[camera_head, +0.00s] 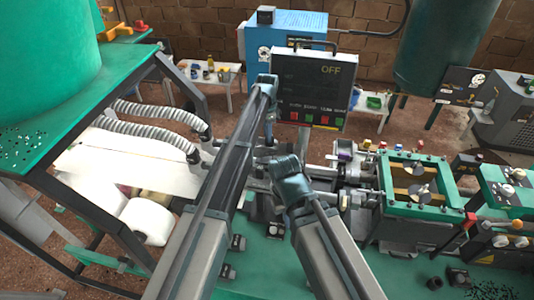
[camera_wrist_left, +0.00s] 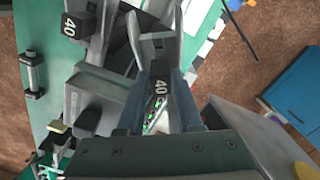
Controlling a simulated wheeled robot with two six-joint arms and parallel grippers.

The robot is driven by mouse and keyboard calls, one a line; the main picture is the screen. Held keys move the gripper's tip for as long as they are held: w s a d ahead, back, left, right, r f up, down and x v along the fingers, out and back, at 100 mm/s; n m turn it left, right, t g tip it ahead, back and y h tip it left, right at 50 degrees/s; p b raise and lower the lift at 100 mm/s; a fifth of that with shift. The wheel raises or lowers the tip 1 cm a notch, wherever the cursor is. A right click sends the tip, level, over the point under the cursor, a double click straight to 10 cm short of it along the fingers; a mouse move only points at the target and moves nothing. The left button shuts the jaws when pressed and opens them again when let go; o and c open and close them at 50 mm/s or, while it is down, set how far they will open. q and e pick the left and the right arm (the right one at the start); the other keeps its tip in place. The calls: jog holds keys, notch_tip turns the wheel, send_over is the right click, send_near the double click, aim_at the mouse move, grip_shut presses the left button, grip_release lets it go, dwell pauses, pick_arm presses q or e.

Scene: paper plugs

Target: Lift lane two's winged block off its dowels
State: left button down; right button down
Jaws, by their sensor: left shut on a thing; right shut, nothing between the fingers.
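In the left wrist view, my left gripper (camera_wrist_left: 162,78) is shut on a dark block marked 40 (camera_wrist_left: 162,88). Grey plate-like parts stand just beyond it; I cannot tell whether they are its wings. The dowels and the block's underside are hidden. A second dark block marked 40 (camera_wrist_left: 70,26) sits apart at the upper left. In the head view, my left gripper (camera_head: 269,138) points down over the machine's middle, and the block is too small to make out. My right gripper (camera_head: 264,159) is shut and empty, just below and close to the left one.
A control panel reading OFF (camera_head: 310,88) stands right behind my left gripper. Ribbed hoses (camera_head: 160,112) run at the left. A green-framed unit (camera_head: 420,182) is on the right. The green machine bed (camera_head: 265,270) is partly bare in front.

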pick_arm(q)
jog(key=shift+a+r, duration=0.1)
jog(key=shift+s+r+p, duration=0.1)
jog(key=shift+r+p, duration=1.3)
jog(key=shift+p, duration=0.05)
